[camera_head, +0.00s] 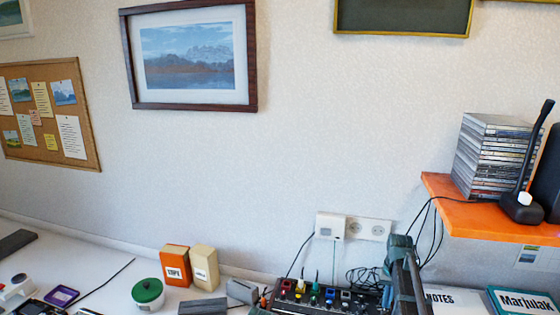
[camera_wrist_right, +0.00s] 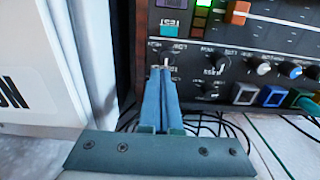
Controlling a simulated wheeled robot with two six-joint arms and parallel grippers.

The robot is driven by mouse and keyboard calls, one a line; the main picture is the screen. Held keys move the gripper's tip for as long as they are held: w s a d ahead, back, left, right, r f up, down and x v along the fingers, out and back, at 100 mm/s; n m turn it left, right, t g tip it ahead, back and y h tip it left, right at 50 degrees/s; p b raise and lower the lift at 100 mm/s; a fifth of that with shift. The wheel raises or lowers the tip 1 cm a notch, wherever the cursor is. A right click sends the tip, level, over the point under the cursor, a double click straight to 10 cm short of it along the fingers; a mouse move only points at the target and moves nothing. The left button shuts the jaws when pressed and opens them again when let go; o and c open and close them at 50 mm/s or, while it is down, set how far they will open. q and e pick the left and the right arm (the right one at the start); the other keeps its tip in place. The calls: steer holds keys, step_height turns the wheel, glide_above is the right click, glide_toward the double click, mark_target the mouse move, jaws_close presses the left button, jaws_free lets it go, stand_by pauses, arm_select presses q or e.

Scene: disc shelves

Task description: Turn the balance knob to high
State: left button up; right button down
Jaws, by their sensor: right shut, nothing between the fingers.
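The dark control panel (camera_wrist_right: 240,62) fills the upper right of the right wrist view, with several knobs and small labels too blurred to read surely. My right gripper (camera_wrist_right: 161,72) is shut and empty. Its fingertips are over or against a black knob (camera_wrist_right: 165,57) at the panel's left side, partly hidden by them; I cannot tell whether they touch, or if this is the balance knob. Another black knob (camera_wrist_right: 215,62) sits to its right. In the head view the panel (camera_head: 325,298) is at the bottom, beside my right arm. My left gripper is not in view.
A white box (camera_wrist_right: 35,60) stands close left of the gripper in the wrist view. Loose black cables (camera_wrist_right: 215,125) lie beside the panel. In the head view, an orange shelf (camera_head: 480,212) with stacked discs juts out above right, and a notes book (camera_head: 455,300) lies right of my arm.

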steer(key=shift+w+f, duration=0.15)
steer(key=shift+w, duration=0.2)
stand_by(0.7)
steer(key=shift+a, duration=0.2)
stand_by(0.4)
steer(key=shift+s, duration=0.1)
steer(key=shift+s+a, duration=0.15)
steer(key=shift+s, duration=0.1)
step_height(320, 180, up, 6)
steer(key=p, duration=0.6)
steer(key=s+a+n, duration=0.1)
steer(key=s+a, duration=0.3)
steer(key=a, duration=0.2)
steer(key=s+a+n, duration=0.1)
steer(key=s+a, duration=0.3)
steer(key=a, duration=0.2)
steer(key=s+a+n, duration=0.1)
steer(key=s+a, duration=0.3)
steer(key=a, duration=0.2)
steer(key=shift+s+a+h, duration=0.2)
steer(key=shift+s+h, duration=0.1)
steer(key=shift+s, duration=0.05)
steer(key=s+a+n, duration=0.3)
steer(key=s+a, duration=0.6)
steer(key=s, duration=0.4)
steer(key=shift+s+a+n+h, duration=0.15)
steer(key=shift+a+n+h, duration=0.05)
steer(key=shift+n+h, duration=0.1)
